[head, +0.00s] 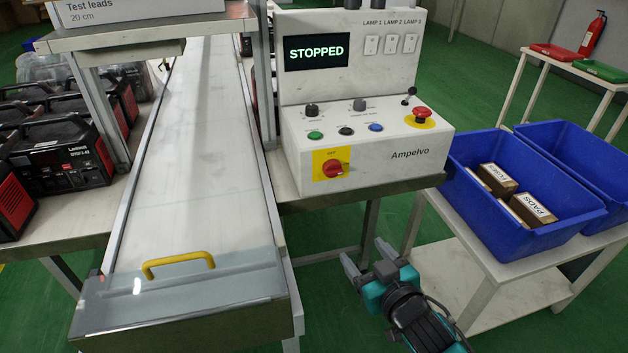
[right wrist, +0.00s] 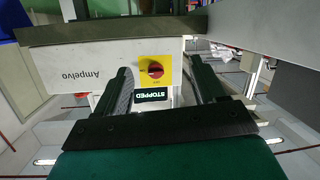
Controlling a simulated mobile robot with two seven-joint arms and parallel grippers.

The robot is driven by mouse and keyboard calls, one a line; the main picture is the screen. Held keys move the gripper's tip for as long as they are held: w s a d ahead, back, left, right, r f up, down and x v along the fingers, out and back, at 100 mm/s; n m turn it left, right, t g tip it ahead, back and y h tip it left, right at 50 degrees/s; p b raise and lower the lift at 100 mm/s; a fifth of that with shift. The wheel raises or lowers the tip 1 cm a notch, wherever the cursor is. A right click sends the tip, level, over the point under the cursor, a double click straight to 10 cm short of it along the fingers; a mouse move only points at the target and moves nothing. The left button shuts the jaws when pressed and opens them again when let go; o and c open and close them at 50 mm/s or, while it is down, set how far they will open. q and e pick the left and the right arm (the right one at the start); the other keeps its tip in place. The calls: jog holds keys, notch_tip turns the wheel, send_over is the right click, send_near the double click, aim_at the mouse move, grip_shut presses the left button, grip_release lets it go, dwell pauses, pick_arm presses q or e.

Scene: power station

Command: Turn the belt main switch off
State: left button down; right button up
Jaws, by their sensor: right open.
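The belt main switch (head: 332,168) is a red rotary knob on a yellow plate at the lower left front of the grey-white Ampelvo control box (head: 412,172). "OFF" is printed above the knob, whose grip appears to lie sideways. My right gripper (head: 366,254) is open and empty, below and to the right of the switch, apart from it. In the right wrist view the box looks upside down, and the red knob (right wrist: 151,70) shows between my two open fingers, beyond them. My left gripper is out of view.
The screen (head: 316,51) reads STOPPED. A red emergency button (head: 422,113) and several smaller controls sit on the box. The conveyor belt (head: 204,140) with its yellow-handled cover (head: 190,285) is at left. A blue bin (head: 510,205) with small boxes stands at right.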

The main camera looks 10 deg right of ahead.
aim_at(336, 174)
jog(key=w+r+t+b, duration=0.1)
jog(key=w+r, duration=0.1)
jog(key=w, duration=0.3)
jog(key=w+r+b, duration=0.1)
jog(key=w, duration=0.5)
jog(key=w+r+t+b, duration=0.1)
jog(key=w+r, duration=0.1)
jog(key=w, duration=0.4)
jog(key=shift+a+r+n+t, duration=0.25)
jog(key=shift+r+n+t, duration=0.05)
jog(key=shift+w, duration=0.5)
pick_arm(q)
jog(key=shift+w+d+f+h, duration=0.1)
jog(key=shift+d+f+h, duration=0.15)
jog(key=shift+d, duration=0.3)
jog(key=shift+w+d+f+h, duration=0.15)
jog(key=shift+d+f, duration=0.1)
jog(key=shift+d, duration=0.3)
pick_arm(e)
jog(key=shift+w, duration=0.1)
jog(key=c, duration=1)
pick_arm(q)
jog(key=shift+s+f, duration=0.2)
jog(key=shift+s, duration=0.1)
